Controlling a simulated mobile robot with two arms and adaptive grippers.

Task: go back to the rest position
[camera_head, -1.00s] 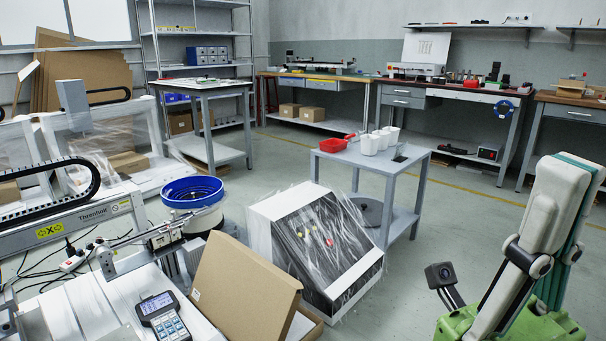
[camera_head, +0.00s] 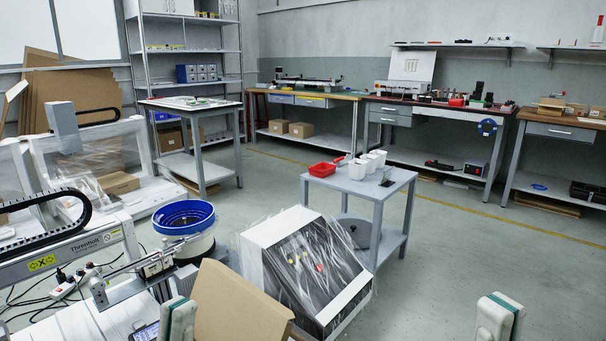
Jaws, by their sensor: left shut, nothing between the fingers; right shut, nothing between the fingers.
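My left gripper (camera_head: 178,318) shows at the bottom edge, left of the middle. Only the tips of its pale fingers with teal pads are in view; they are shut and empty, in front of the open cardboard box. My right gripper (camera_head: 499,316) shows at the bottom edge to the right, also only by its fingertips. It is shut and empty, in front of bare floor. Both point upward. The rest of both grippers and my arms is below the picture.
A cardboard box (camera_head: 236,306) and a plastic-wrapped console (camera_head: 262,254) stand ahead. Behind is a grey table (camera_head: 340,184) with a red bin (camera_head: 323,169) and white cups. A gantry machine (camera_head: 80,247) is at left. Floor at right is free.

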